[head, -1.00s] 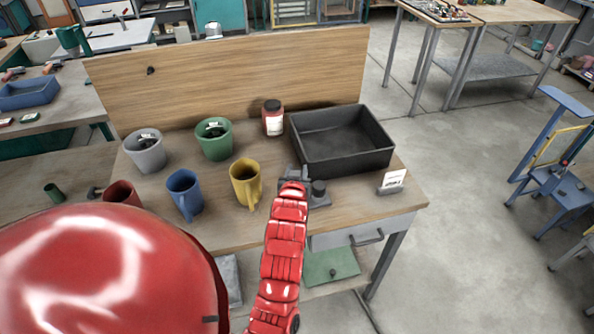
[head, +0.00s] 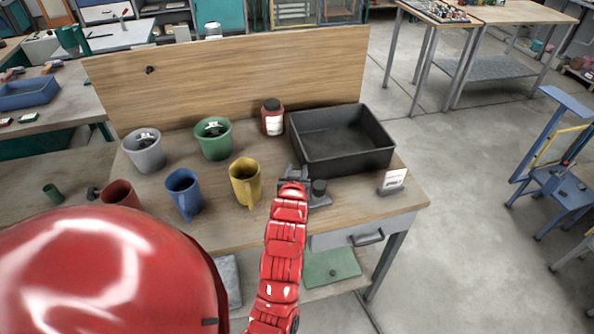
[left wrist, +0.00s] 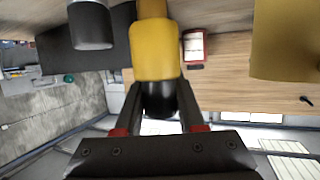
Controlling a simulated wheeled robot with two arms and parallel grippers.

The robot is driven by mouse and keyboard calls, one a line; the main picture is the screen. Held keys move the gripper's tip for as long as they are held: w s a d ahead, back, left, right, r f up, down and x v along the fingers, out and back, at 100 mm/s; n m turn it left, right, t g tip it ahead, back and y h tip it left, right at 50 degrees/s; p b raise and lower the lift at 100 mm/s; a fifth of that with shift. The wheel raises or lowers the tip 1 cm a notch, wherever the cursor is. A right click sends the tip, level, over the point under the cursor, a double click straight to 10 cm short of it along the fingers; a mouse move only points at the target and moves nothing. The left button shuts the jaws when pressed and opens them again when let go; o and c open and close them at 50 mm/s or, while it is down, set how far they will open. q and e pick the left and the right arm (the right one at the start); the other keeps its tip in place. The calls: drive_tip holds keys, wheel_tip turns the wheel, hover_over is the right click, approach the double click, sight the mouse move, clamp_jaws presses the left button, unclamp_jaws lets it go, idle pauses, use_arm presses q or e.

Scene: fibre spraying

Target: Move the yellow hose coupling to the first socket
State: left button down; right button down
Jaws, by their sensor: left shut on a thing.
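My left gripper (head: 293,176) is over the front of the wooden table, right of the yellow mug. In the left wrist view its two fingers (left wrist: 158,100) are shut on the yellow hose coupling (left wrist: 155,50), which has a black end between the fingers. The coupling cannot be made out in the head view, behind my gripper and arm. A dark grey cylinder (head: 319,188) stands just right of the gripper, and it also shows in the left wrist view (left wrist: 91,25). I cannot tell whether it is a socket. My right gripper is not in view.
A black tray (head: 383,163) lies behind and right of the gripper, with a small white sign (head: 395,179) in front. A red jar (head: 272,122), a yellow mug (head: 245,180), a blue mug (head: 184,192), a green pot (head: 214,142) and a grey pot (head: 145,153) stand to the left.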

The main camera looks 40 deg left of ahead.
use_arm(q)
drive_tip(key=shift+f+b, duration=1.05)
drive_tip(key=shift+f, duration=0.4)
drive_tip(key=shift+c, duration=2.1)
unclamp_jaws()
drive_tip(key=shift+s+d, duration=0.2)
drive_tip(key=shift+s, duration=0.05)
drive_tip(key=p+v, duration=1.2)
drive_tip(key=v, duration=0.5)
